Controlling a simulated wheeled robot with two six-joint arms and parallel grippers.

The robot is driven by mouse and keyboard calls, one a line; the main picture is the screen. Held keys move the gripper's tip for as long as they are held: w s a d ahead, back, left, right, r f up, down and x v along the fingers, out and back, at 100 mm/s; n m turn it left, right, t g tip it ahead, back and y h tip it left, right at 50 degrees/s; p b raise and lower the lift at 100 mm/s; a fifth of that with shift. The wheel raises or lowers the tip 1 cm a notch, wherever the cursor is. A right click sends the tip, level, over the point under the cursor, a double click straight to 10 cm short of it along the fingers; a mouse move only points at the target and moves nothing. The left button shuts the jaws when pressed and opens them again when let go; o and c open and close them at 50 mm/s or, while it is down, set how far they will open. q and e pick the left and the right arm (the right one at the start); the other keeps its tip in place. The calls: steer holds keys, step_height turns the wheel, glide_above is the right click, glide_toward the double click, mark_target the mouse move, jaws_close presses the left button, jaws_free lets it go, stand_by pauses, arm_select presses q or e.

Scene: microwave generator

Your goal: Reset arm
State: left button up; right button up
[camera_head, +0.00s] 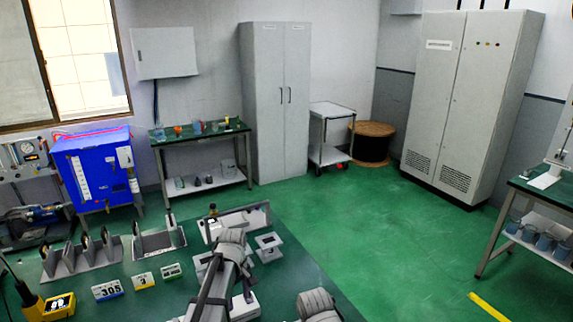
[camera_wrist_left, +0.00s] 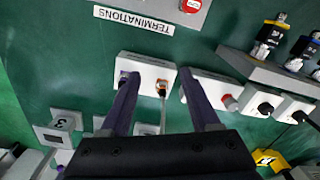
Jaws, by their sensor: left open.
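My left gripper (camera_wrist_left: 158,84) is open, with its two dark fingers apart and nothing between them. In the left wrist view the fingers point at a white block (camera_wrist_left: 148,68) with dark and orange connectors on the green bench. I cannot tell how far above it they are. In the head view my left arm (camera_head: 232,250) reaches over the bench, and its fingertips are hard to make out. A grey part of my own arm (camera_head: 318,304) shows at the bottom edge. My right gripper does not show.
The green bench (camera_head: 310,275) holds grey stands (camera_head: 80,258), number tags (camera_head: 107,290) and a yellow-black device (camera_head: 58,305). A second white block (camera_wrist_left: 210,90) and a TERMINATIONS label (camera_wrist_left: 133,19) lie near my left gripper. Open green floor (camera_head: 420,250) lies right of the bench.

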arm_select(q)
steer(key=s+d+m, duration=0.5)
steer(key=s+m, duration=0.2)
steer(key=s, duration=0.2)
steer(key=s+d+m+y, duration=0.1)
steer(key=s+d+m, duration=0.5)
steer(key=s, duration=0.4)
steer(key=shift+s+d+m, duration=0.3)
steer(key=shift+m, duration=0.1)
steer(key=shift+r, duration=0.1)
steer(key=shift+c, duration=0.4)
